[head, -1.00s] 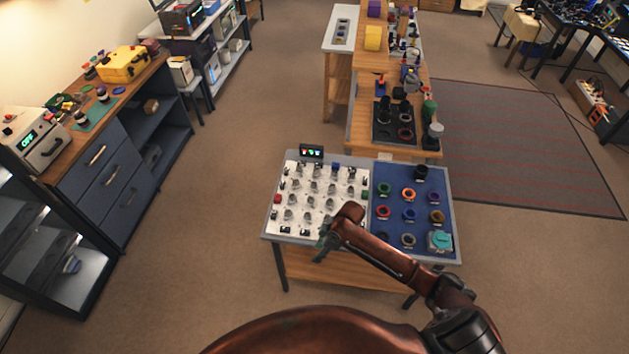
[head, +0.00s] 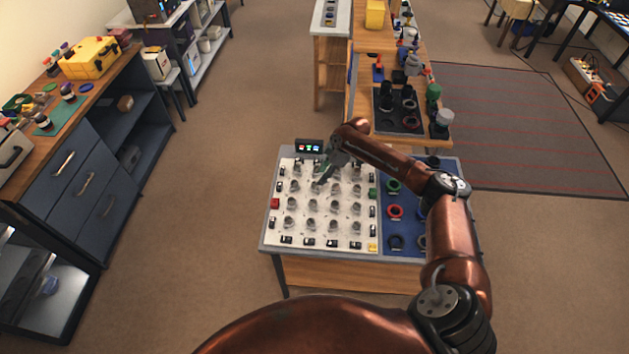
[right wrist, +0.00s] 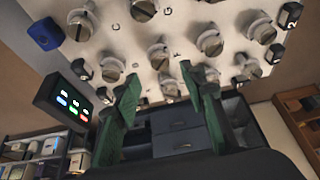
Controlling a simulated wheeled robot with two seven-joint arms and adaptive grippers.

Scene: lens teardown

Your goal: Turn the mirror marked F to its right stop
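A white board (head: 322,214) on the table carries rows of grey round mirror mounts (head: 311,205). In the right wrist view similar mounts (right wrist: 209,41) with slanted faces fill the upper part. My right gripper (head: 319,184) is over the back half of the board. My left gripper is not in view.
A small dark display (head: 309,146) with coloured marks stands at the board's back edge; it also shows in the right wrist view (right wrist: 70,105). Small black blocks line the board. A blue panel (head: 403,228) with coloured rings lies to its right, partly behind my arm.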

